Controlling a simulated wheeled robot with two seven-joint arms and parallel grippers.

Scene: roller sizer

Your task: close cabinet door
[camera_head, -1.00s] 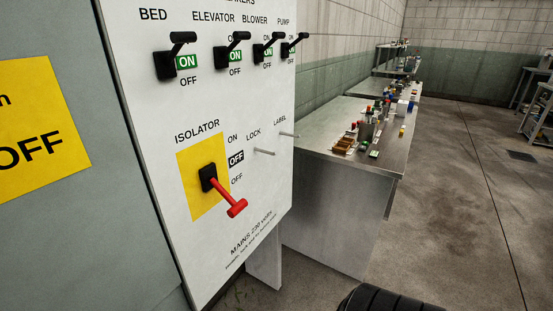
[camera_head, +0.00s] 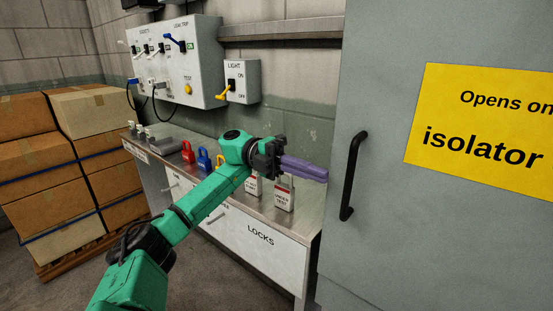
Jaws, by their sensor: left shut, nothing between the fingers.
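A tall grey-green cabinet door (camera_head: 390,230) fills the right side of the head view. It has a black vertical bar handle (camera_head: 352,175) near its left edge and a yellow sign (camera_head: 485,130) reading "Opens on" and "isolator". The visible left edge shows no clear gap, and the rest of the door runs out of the picture. My left gripper (camera_head: 322,172), with purple fingers, is shut and empty. It points right toward the handle, apart from it in the picture, over the lock bench. My right gripper is not in view.
A steel bench (camera_head: 310,212) labelled "LOCKS" holds red (camera_head: 187,152) and blue (camera_head: 204,160) padlocks and white tags (camera_head: 284,195). Above it hang a switch panel (camera_head: 178,60) and a light switch box (camera_head: 238,82). Stacked cardboard boxes (camera_head: 90,150) stand at the left.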

